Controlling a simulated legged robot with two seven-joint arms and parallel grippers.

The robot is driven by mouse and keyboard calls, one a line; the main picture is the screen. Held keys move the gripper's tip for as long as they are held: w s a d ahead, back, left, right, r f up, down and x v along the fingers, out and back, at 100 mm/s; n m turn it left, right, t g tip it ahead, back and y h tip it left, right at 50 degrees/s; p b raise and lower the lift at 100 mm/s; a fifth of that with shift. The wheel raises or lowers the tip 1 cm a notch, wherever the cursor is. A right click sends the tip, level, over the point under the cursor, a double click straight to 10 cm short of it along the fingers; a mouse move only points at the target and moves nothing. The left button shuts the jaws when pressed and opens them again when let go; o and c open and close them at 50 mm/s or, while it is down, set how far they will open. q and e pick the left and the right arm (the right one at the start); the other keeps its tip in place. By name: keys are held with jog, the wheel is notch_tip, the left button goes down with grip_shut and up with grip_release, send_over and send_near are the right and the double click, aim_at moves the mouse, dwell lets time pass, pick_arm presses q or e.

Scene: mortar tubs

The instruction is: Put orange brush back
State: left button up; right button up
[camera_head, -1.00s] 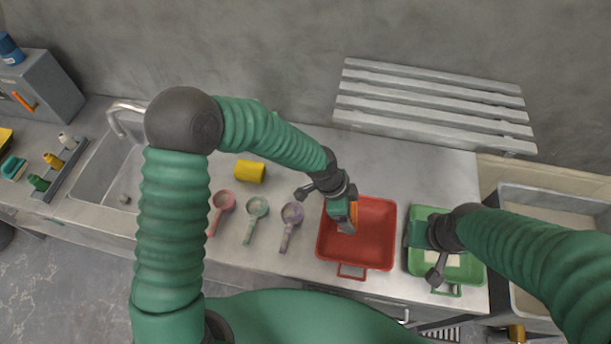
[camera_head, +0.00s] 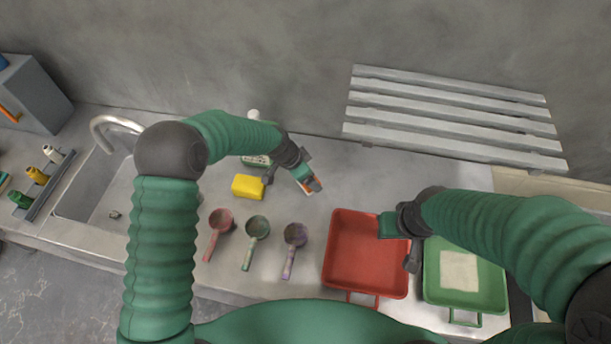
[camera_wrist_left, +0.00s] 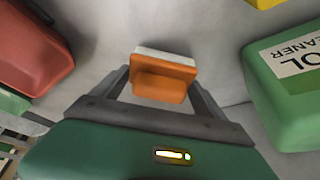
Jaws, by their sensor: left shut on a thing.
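The orange brush (camera_wrist_left: 163,78) has an orange block and a pale edge. It sits between the two fingers of my left gripper (camera_wrist_left: 160,88) in the left wrist view. In the head view my left gripper (camera_head: 308,180) is shut on the orange brush (camera_head: 313,186) over the counter, behind the scoops and left of the red tub (camera_head: 365,255). My right gripper (camera_head: 398,228) is over the right rim of the red tub; its fingers are not clear enough to tell open from shut.
A green tub (camera_head: 435,285) with a pale patch inside stands at right. Pink (camera_head: 221,220), green (camera_head: 257,228) and purple (camera_head: 295,236) scoops lie in a row. A yellow block (camera_head: 248,187) and a green cleaner bottle (camera_wrist_left: 290,95) are near my left gripper. The counter behind the red tub is clear.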

pick_arm(q)
jog(key=shift+w+a+f, duration=0.15)
jog(key=shift+a+f, duration=0.1)
jog(key=shift+f, duration=0.6)
jog(key=shift+a, duration=0.1)
jog(key=o, duration=1)
jog(key=shift+s, duration=0.2)
jog(key=shift+o, duration=1)
jog(key=shift+w+d+f, duration=0.1)
jog(key=shift+d, duration=0.15)
